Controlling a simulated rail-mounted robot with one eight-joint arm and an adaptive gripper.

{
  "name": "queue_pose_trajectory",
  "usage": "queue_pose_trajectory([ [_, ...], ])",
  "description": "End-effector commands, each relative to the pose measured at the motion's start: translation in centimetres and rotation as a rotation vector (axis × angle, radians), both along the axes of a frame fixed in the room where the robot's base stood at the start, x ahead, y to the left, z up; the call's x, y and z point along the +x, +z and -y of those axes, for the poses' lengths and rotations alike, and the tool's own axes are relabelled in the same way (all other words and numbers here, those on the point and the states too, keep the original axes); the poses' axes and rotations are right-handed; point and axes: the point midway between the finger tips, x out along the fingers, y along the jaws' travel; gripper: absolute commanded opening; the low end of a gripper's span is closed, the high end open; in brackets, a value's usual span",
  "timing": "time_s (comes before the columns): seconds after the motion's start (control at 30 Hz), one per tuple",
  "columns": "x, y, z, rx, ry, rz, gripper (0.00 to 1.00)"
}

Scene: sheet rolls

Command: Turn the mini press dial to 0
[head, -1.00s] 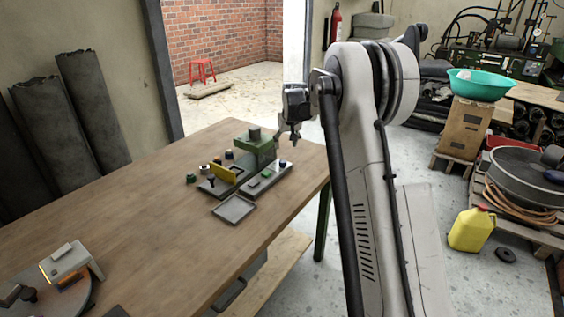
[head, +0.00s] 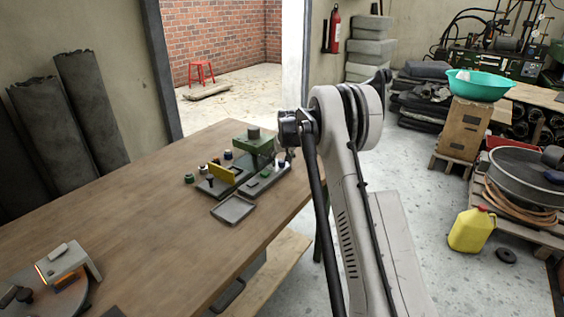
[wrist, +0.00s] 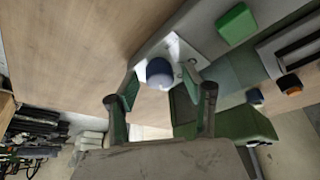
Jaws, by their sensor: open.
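The green mini press (head: 256,145) stands on a grey base near the table's right edge; part of its green body (wrist: 240,125) also shows in the wrist view. The dial is a dark blue round knob on a pale plate, seen small in the head view (head: 281,164) and large in the wrist view (wrist: 159,72). My gripper (wrist: 161,76) is open, with one fingertip on each side of the dial in the wrist view. I cannot tell whether they touch it. In the head view my arm's wrist hides most of the gripper. The dial's scale is not readable.
A green button (wrist: 236,24) sits on the base close to the dial. A yellow piece (head: 221,173) and several small knobs stand left of the press. A grey tray (head: 233,210) lies in front.

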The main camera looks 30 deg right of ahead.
Motion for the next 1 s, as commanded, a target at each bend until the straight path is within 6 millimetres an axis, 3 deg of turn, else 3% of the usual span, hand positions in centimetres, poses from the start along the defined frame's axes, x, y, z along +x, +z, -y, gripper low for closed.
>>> queue_pose_trajectory([
  [0.1,-0.01,0.02,0.00,0.000,0.000,0.000,0.44],
  [0.43,-0.02,0.05,0.00,0.000,0.000,0.000,0.00],
  [0.77,-0.03,0.01,0.08,0.000,0.049,0.000,0.00],
  [1.0,-0.04,-0.02,0.22,0.000,0.198,0.000,0.00],
])
